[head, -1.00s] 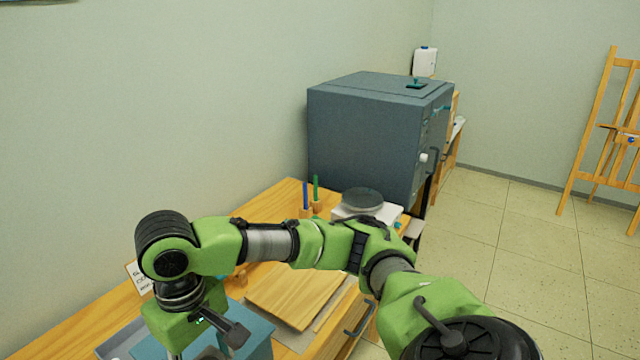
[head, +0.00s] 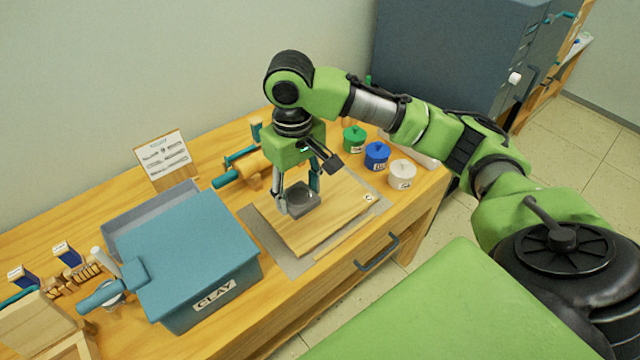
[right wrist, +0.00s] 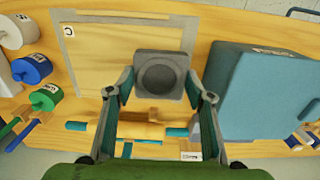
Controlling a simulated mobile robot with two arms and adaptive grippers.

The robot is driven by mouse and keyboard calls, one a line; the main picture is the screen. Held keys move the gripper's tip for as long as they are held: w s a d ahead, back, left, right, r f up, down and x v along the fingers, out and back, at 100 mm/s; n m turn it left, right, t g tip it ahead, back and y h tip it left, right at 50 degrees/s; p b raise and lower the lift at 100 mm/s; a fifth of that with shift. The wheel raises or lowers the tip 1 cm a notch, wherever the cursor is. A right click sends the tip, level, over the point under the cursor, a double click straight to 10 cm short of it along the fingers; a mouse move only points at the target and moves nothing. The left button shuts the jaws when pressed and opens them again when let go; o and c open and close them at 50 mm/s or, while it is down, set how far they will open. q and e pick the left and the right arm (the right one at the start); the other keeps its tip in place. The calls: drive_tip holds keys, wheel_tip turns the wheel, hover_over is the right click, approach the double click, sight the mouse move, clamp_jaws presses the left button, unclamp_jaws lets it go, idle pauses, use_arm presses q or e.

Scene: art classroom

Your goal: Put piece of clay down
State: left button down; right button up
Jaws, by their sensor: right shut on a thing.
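The piece of clay (head: 303,203) is a grey, squarish block. In the head view it is at the wooden board (head: 345,210), toward the board's left part. I cannot tell whether it touches the board or is just above it. My right gripper (head: 298,192) points down and is shut on the clay, one finger on either side. In the right wrist view the clay (right wrist: 160,60) sits between the fingertips and shows a dark round hollow in its face. My left gripper is not in view.
A blue bin (head: 195,250) labelled CLAY stands left of the board. A rolling pin (head: 248,168) with teal handles lies behind it. Green (head: 354,140), blue (head: 376,156) and white (head: 402,175) jars stand to the right. The board's right half is mostly clear.

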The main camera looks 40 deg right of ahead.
drive_tip(key=w+d+f, duration=0.1)
drive_tip(key=d+f, duration=0.1)
drive_tip(key=w+d+f, duration=0.2)
drive_tip(key=d+f, duration=0.1)
drive_tip(key=w+d+f, duration=0.2)
drive_tip(key=shift+w+d+f+p, duration=0.15)
drive_tip(key=shift+w+d+p, duration=0.1)
drive_tip(key=shift+p, duration=0.15)
drive_tip(key=f, duration=0.3)
drive_tip(key=shift+w+d+p, duration=0.15)
drive_tip(key=shift+d+p, duration=0.2)
drive_tip(key=shift+p, duration=0.05)
drive_tip(key=shift+f, duration=0.5)
drive_tip(key=o, duration=1.2)
drive_tip(key=shift+f, duration=0.15)
